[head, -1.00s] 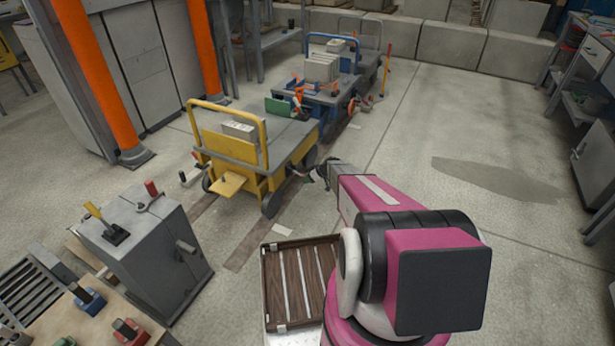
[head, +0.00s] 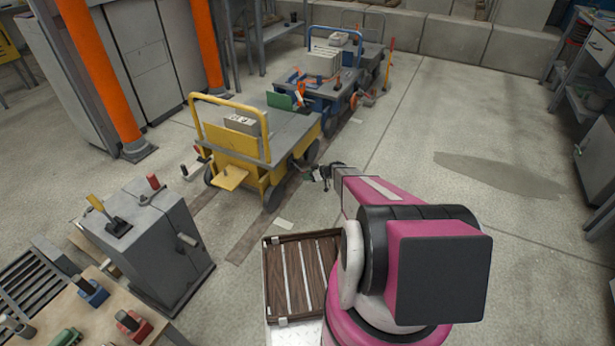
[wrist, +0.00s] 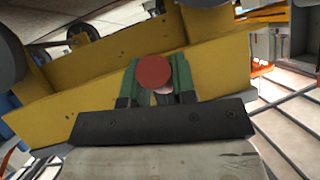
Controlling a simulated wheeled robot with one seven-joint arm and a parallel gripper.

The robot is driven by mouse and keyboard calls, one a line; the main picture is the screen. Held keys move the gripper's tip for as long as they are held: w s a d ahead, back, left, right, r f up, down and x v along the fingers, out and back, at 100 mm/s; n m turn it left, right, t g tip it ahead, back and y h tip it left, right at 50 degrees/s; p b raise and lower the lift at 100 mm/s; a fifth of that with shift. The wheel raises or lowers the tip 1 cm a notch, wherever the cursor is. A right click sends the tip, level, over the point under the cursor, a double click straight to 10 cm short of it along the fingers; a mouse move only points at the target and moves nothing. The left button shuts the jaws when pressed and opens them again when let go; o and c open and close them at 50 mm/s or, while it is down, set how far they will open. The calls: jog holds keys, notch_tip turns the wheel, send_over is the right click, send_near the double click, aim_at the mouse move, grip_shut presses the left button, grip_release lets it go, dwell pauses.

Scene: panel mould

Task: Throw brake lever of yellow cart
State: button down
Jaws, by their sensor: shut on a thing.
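The yellow cart (head: 238,162) stands left of my arm in the head view, with a tube handle and a grey deck. Its yellow side panel fills much of the wrist view (wrist: 95,75). My gripper (head: 322,174) is beside the cart's right side, low near the wheels. In the wrist view my gripper (wrist: 156,88) has its greenish fingers shut on the brake lever, whose round red knob (wrist: 154,71) shows between them. The lever's shaft is mostly hidden behind the knob and fingers. In the head view I cannot make out the lever.
A blue cart (head: 328,90) stands behind the yellow one. A grey control box (head: 155,240) with levers is at the front left. A slatted wooden crate (head: 302,232) lies close to my base. The floor to the right (head: 460,120) is clear.

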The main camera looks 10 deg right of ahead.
jog(key=c, duration=0.9)
grip_release()
jog(key=shift+f, duration=0.1)
jog(key=v, duration=1)
jog(key=shift+s+d, duration=0.15)
jog(key=shift+d, duration=0.2)
jog(key=s+a+r+m+g+h, duration=0.1)
jog(key=s+a+r+m+h, duration=0.1)
jog(key=s+r, duration=0.8)
jog(key=s+a+r+m+g+h, duration=0.2)
jog(key=s+r+m+h, duration=0.3)
jog(key=s+r, duration=0.5)
jog(key=s+a+r+m+g+h, duration=0.2)
jog(key=s+a+r+m+h, duration=0.1)
jog(key=s+r, duration=0.7)
jog(key=shift+s+a+r+m+h, duration=0.1)
jog(key=shift+s+a+m+h, duration=0.1)
jog(key=shift+s, duration=0.4)
jog(key=shift+s+a+r+m+h, duration=0.1)
jog(key=shift+s+a+h, duration=0.15)
jog(key=shift+s, duration=0.35)
jog(key=shift+s+a+r+m+h, duration=0.1)
jog(key=shift+s+a+r+h, duration=0.1)
jog(key=shift+s, duration=0.4)
